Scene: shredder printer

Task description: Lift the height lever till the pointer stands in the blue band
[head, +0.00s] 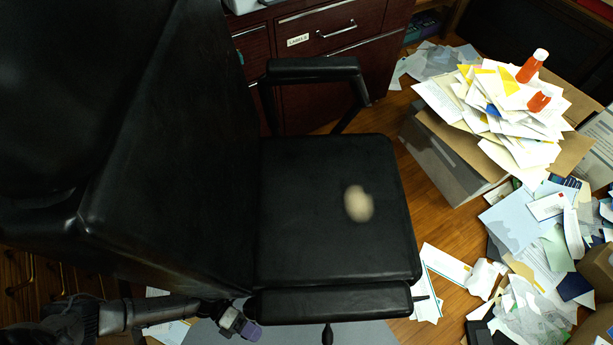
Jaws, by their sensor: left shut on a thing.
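A black office chair (330,225) fills the middle of the head view. My left gripper (240,324) is at the bottom, below and left of the chair's near armrest (330,303). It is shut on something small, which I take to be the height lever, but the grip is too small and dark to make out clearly. A dark knob (327,335) hangs below the near armrest, apart from the gripper. A thin dark rod (422,298) sticks out at the right end of that armrest. No pointer or blue band can be made out. My right gripper is not seen.
A pale blurred lump (358,204) shows over the seat. Loose papers (530,240) cover the floor there. A dark red drawer cabinet (325,45) stands behind the chair.

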